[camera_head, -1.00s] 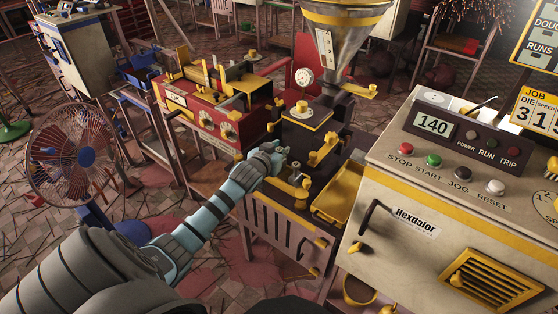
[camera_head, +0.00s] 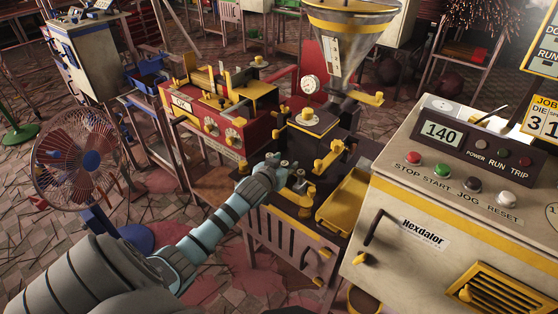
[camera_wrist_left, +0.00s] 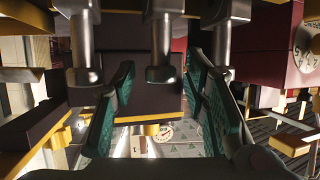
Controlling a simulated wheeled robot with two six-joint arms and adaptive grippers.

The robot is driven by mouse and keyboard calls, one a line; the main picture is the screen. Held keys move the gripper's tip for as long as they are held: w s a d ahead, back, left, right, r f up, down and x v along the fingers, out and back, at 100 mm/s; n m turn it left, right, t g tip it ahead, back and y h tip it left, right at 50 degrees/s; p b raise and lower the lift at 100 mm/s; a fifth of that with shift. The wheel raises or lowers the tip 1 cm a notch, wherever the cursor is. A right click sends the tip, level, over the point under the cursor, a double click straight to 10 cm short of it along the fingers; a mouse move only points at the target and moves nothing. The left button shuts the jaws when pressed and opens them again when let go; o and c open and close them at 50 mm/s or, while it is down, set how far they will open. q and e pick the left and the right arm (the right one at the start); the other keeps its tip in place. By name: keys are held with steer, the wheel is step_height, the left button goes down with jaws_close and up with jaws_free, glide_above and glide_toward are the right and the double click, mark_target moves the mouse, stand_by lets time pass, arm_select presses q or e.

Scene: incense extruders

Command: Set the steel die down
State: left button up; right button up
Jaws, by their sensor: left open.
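My left gripper (camera_head: 276,165) is over the dark, yellow-trimmed press bed (camera_head: 262,224) in the head view. In the left wrist view its green-padded fingers (camera_wrist_left: 158,98) are spread apart with nothing gripped between the pads. Three steel cylindrical pieces show there: one at left (camera_wrist_left: 82,50), one in the middle (camera_wrist_left: 162,50) and one at right (camera_wrist_left: 222,45). The middle one is in line with the gap between the fingers. I cannot tell which of them is the steel die. In the head view small steel tops (camera_head: 300,173) show beside the fingertips. My right gripper is not in view.
A yellow tray (camera_head: 345,200) lies right of the gripper. The large cream control cabinet (camera_head: 390,260) stands further right. A red machine (camera_head: 205,130) stands behind to the left, and a hopper (camera_head: 345,40) rises behind the bed. A fan (camera_head: 80,160) stands on the floor at left.

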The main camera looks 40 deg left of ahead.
arm_select(q)
steer(key=p+v, duration=0.3)
steer(key=v, duration=0.8)
steer(key=s+f+g, duration=0.2)
steer(key=s+f, duration=0.3)
steer(key=f, duration=0.4)
steer(key=s+f+m+g, duration=0.15)
steer(key=s+f, duration=0.35)
steer(key=f, duration=0.5)
steer(key=s+f+g, duration=0.3)
steer(key=s+f, duration=0.2)
steer(key=f, duration=0.4)
steer(key=s+d+f+g+h, duration=0.1)
steer(key=s+d+f, duration=0.3)
steer(key=s, duration=0.4)
steer(key=s+d+f+m+g+h, duration=0.1)
steer(key=s+d+f, duration=0.3)
steer(key=s, duration=0.4)
steer(key=s+d+f+m+g+h, duration=0.1)
steer(key=s+d+f+g, duration=0.2)
steer(key=s, duration=0.6)
step_height(320, 180, down, 3)
steer(key=shift+d+r, duration=0.15)
steer(key=shift+d, duration=0.5)
